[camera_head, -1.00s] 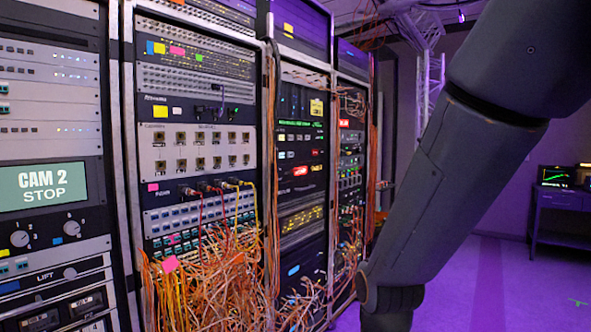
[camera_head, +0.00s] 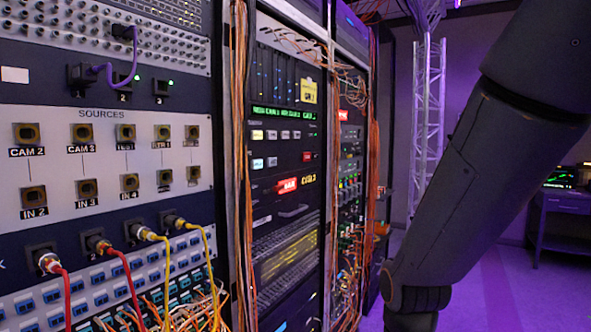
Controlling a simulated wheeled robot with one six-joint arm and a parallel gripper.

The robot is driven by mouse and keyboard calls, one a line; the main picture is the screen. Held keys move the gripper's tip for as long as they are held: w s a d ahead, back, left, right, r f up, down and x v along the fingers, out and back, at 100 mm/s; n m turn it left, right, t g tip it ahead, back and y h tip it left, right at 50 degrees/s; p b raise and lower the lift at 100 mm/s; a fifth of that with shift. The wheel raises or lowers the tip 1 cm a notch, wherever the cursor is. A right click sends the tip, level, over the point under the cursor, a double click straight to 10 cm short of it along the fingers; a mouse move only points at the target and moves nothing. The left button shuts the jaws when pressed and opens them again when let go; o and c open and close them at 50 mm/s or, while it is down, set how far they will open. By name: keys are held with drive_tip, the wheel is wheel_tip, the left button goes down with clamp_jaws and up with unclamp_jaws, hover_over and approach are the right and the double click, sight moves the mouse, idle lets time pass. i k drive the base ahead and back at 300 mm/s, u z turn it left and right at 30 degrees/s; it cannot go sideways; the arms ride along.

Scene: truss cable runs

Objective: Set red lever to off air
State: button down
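I cannot make out a red lever for certain. A small red lit block (camera_head: 287,186) with unreadable lettering sits on the middle rack's front. A second red lit sign (camera_head: 343,116) shows on the narrower rack behind it. Either may be only a label or lamp. My arm's dark links fill the right side of the view. My gripper is below the frame and out of sight.
A patch panel (camera_head: 100,190) with sockets and plugged red and yellow cables stands close at the left. Orange cable bundles (camera_head: 240,150) hang between racks. A white truss (camera_head: 427,130) and a dark table (camera_head: 565,205) stand behind. Purple floor (camera_head: 500,290) is clear at the right.

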sight(278, 187)
drive_tip(key=i, duration=1)
drive_tip(key=u, duration=0.1)
